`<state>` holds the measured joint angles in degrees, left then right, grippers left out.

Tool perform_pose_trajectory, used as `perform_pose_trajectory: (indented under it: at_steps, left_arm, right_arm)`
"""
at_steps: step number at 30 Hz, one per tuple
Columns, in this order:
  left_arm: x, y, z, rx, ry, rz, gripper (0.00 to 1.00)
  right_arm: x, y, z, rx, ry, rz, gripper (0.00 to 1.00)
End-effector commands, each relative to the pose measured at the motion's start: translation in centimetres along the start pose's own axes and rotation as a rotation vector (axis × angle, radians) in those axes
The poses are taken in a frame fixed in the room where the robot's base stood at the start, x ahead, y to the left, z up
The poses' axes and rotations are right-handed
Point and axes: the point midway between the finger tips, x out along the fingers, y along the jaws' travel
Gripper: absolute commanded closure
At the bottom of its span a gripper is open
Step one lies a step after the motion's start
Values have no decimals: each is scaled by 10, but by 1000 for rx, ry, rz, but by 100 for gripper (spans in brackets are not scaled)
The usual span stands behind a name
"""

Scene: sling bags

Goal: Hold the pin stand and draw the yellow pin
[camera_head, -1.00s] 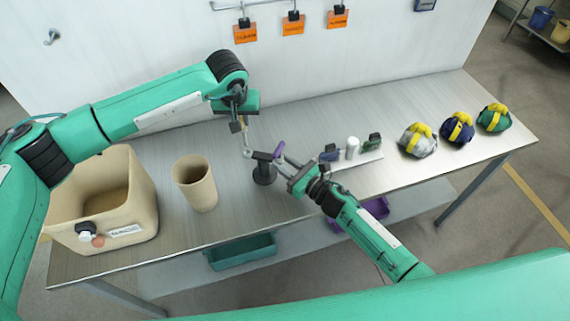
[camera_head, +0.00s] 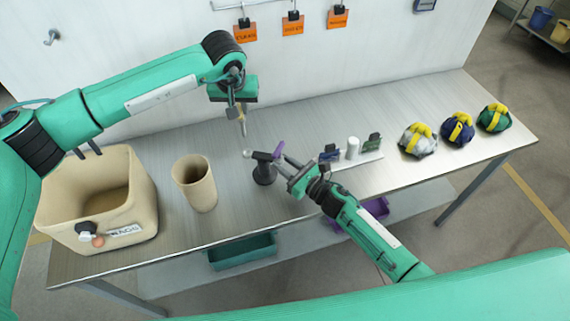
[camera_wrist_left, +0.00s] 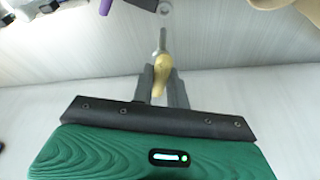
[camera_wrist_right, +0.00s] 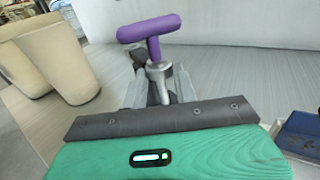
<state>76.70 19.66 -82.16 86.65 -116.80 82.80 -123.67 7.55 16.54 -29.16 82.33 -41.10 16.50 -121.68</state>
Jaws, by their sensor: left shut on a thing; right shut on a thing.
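The dark pin stand (camera_head: 264,174) stands on the metal table, with a light socket (camera_head: 247,153) at its left end. A purple T-handled pin (camera_head: 279,149) sits at its other end, and shows large in the right wrist view (camera_wrist_right: 152,30). My right gripper (camera_head: 287,168) is shut on the stand near the purple pin; the exact contact is partly hidden. My left gripper (camera_head: 238,112) is shut on the yellow pin (camera_wrist_left: 161,72) by its handle. The pin's metal shaft points toward the socket (camera_wrist_left: 165,9) and appears clear of it, above the stand.
A beige cup (camera_head: 195,185) and a large beige bin (camera_head: 140,205) stand left of the stand. To the right are small dark and white items (camera_head: 352,149) on a strip, then three bags with yellow straps (camera_head: 418,140). The back wall carries orange tags.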

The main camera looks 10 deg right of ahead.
Motion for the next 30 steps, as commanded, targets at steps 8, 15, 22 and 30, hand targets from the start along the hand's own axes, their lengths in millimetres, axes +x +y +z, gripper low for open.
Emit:
perform_pose_trajectory:
  at_steps: [8, 15, 22, 30]
  left_arm:
    - [0, 0, 0, 0, 0, 0, 100]
    - [0, 0, 0, 0, 0, 0, 100]
    - [0, 0, 0, 0, 0, 0, 100]
    - [0, 0, 0, 1, 0, 0, 100]
  right_arm:
    - [0, 0, 1, 0, -1, 0, 98]
    - [0, 0, 1, 0, -1, 0, 46]
    - [-1, 0, 0, 0, 0, 0, 46]
    - [-32, 0, -1, 0, 2, 0, 46]
